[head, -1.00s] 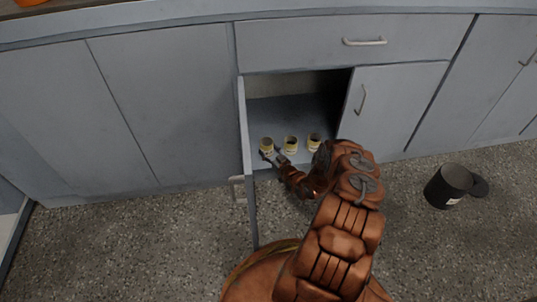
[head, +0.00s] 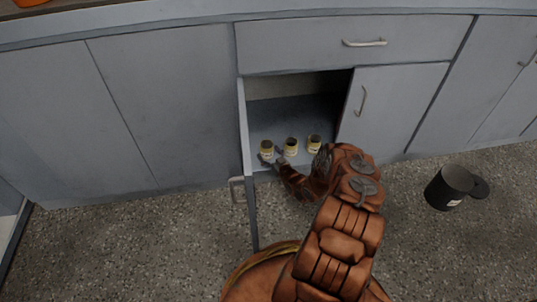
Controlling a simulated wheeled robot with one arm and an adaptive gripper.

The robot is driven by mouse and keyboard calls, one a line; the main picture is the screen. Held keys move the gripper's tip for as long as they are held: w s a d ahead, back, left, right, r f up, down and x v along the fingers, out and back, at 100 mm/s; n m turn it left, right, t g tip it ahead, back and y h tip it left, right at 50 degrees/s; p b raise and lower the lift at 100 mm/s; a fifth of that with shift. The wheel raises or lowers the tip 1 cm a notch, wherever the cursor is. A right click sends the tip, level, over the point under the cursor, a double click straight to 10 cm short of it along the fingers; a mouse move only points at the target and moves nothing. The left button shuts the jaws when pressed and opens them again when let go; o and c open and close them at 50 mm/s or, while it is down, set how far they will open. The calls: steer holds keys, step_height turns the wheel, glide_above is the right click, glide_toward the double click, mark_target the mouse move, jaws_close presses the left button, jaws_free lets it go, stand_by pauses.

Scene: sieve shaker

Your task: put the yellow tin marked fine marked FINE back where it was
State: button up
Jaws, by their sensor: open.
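Three small yellow tins stand upright in a row on the floor of the open cabinet: a left tin (head: 266,149), a middle tin (head: 290,146) and a right tin (head: 314,143). Their labels are too small to read, so I cannot tell which is marked FINE. My gripper (head: 272,161) is open at the cabinet's front edge, just in front of the left tin and close to it. I cannot tell whether it touches the tin. Nothing shows held in it.
The cabinet's left door (head: 248,170) stands open toward me, close on the left of my gripper. The right door (head: 392,100) is shut. A drawer (head: 400,42) is shut above. A black bin (head: 449,188) stands on the floor (head: 420,250) at the right.

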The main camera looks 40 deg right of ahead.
steer(key=shift+r, duration=0.2)
steer(key=s+p, duration=0.2)
steer(key=s, duration=1)
steer(key=shift+a+r+p, duration=0.25)
steer(key=shift+a+p, duration=0.1)
steer(key=shift+p, duration=0.05)
